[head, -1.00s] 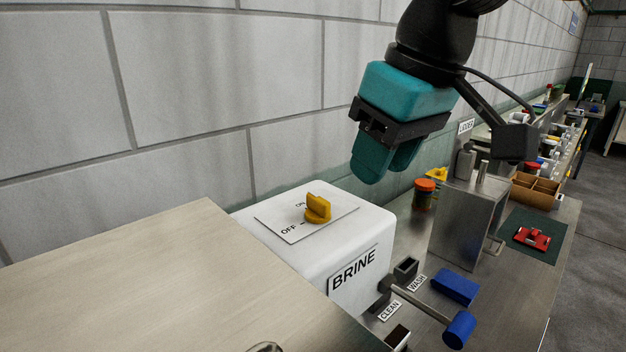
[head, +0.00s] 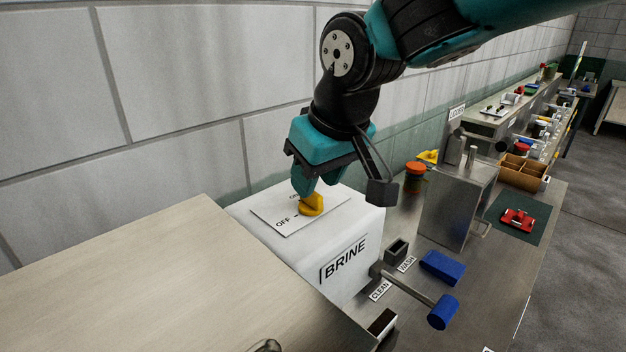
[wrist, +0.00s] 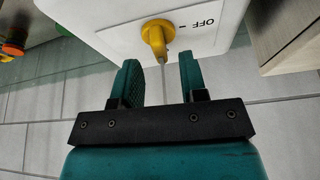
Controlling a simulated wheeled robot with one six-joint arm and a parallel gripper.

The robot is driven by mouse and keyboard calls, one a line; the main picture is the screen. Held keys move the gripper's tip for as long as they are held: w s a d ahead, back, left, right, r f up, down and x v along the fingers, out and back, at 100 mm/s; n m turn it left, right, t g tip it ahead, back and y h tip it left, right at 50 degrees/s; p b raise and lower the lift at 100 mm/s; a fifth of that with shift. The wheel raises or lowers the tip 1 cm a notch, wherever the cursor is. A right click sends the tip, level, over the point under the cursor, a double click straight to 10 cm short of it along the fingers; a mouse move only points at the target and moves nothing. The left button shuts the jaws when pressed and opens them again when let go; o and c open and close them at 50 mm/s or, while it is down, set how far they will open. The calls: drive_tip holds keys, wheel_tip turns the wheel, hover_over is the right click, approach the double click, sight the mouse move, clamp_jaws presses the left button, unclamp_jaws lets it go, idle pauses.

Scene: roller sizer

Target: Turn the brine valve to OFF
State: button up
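The yellow valve knob (head: 311,206) stands on a white label plate (head: 275,222) on top of the white BRINE box (head: 345,250). OFF is printed at the plate's left with a dash beside it. In the wrist view the knob (wrist: 156,38) has its narrow end pointing down the picture, not along the OFF dash. My gripper (head: 304,190) is just above and behind the knob, partly covering the ON lettering. In the wrist view my gripper (wrist: 159,62) is open, with the knob just beyond the gap between the fingertips. Contact cannot be told.
A lever with a blue handle (head: 443,312) juts out at the right. The block wall is close behind.

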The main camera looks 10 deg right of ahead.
drive_tip(key=shift+x, duration=1.5)
drive_tip(key=shift+c, duration=0.4)
clamp_jaws()
